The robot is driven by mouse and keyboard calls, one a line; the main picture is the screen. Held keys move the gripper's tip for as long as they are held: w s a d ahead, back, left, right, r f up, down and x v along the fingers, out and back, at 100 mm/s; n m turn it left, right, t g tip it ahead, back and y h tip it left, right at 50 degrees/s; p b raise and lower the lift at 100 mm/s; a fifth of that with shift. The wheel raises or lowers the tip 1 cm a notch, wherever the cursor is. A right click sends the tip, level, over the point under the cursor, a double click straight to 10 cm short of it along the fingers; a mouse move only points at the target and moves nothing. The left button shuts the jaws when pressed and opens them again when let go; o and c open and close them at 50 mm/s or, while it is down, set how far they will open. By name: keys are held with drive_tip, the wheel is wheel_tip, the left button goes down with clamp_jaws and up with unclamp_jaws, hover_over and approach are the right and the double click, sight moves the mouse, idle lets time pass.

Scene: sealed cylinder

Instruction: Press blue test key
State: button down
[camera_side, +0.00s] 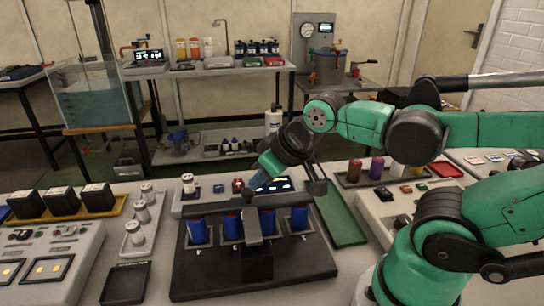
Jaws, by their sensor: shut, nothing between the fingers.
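My gripper (257,184) points down and left over the grey console (205,207) behind the black rack. Its fingers are together with nothing between them. Its tip is close to a small blue-lit panel (281,185) on the console; I cannot tell whether they touch. A red button (238,185) sits on the console just left of the gripper.
A grey upright piece (252,227) stands at the rack's middle. A green tray (341,220) lies to its right, a small black tray (125,284) to its left. A water tank (92,95) is behind.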

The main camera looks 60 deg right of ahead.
drive_tip(key=n+t, duration=0.2)
drive_tip(key=n, duration=0.6)
hover_over(221, 188)
drive_tip(key=shift+f, duration=4.4)
drive_tip(key=shift+f, duration=0.1)
drive_tip(key=shift+f, duration=0.3)
